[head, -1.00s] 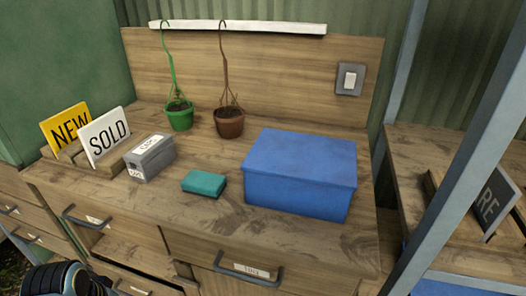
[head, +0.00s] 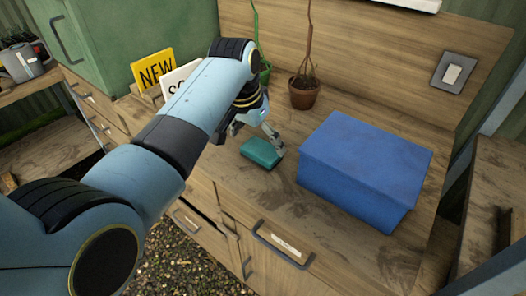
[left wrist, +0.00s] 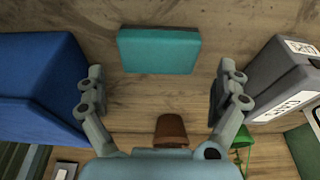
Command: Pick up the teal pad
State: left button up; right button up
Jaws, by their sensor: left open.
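The teal pad (head: 262,152) lies flat on the wooden counter, left of the blue box. It also shows in the left wrist view (left wrist: 159,50), at the top middle. My left gripper (head: 257,132) is just behind the pad in the head view, pointing down. In the left wrist view my left gripper (left wrist: 158,95) has its fingers spread apart, with bare counter between them. The pad lies ahead of the fingertips and is not between them. Its whole top face shows in the wrist view. My right gripper is in neither view.
The blue box (head: 362,170) stands close to the right of the pad. A brown pot (head: 304,93) with a plant stands behind. A grey box (left wrist: 285,80) is on the other side in the left wrist view. Yellow NEW (head: 156,70) and white SOLD signs stand at left.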

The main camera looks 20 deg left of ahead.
aim_at(260, 150)
pick_arm(q)
jog(key=x, duration=0.4)
jog(key=shift+s+f, duration=0.2)
jog(key=shift+f, duration=0.1)
jog(key=c, duration=1)
